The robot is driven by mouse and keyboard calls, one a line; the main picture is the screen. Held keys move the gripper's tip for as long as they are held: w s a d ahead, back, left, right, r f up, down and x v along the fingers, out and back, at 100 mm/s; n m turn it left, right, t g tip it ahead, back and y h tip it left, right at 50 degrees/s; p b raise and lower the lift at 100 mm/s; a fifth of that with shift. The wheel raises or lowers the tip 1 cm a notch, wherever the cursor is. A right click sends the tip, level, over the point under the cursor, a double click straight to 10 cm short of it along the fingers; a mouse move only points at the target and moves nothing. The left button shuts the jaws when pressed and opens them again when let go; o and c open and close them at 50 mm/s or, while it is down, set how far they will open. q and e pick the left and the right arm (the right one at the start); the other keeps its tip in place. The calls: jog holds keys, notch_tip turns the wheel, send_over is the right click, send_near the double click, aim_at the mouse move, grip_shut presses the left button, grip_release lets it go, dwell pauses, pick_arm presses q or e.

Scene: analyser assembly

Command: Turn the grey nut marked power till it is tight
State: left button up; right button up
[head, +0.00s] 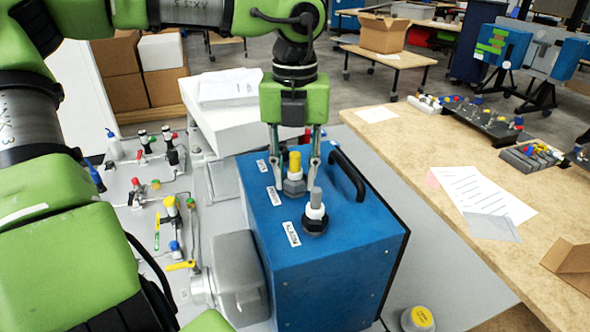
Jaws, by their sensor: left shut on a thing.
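A blue analyser box (335,265) stands on the grey table with a row of fittings on top. My left gripper (295,178) points straight down over it, its two fingers shut on a grey nut (294,187) at the base of a yellow-topped fitting (295,162). A white label (275,195) lies beside that nut; its print is too small to read. In front stands a second fitting with a grey stem, white collar and black nut (315,222), by another label (291,233). Anything behind the gripper is hidden. My right gripper is not in view.
A black handle (347,175) arches over the box top, just right of the fittings. A grey motor-like housing (240,275) sits at the box's left. Valves and pipes (165,210) cover the table's left part. A yellow-lidded jar (418,319) stands at lower right.

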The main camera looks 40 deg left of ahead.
pick_arm(q)
jog(key=m, duration=0.4)
jog(key=shift+r+p, duration=0.1)
jog(key=shift+p, duration=0.2)
jog(key=m+p, duration=0.1)
jog(key=m, duration=1)
jog(key=shift+p, duration=0.4)
jog(key=m, duration=0.4)
jog(key=shift+m+p, duration=0.3)
jog(key=o, duration=1)
jog(key=shift+o, duration=0.2)
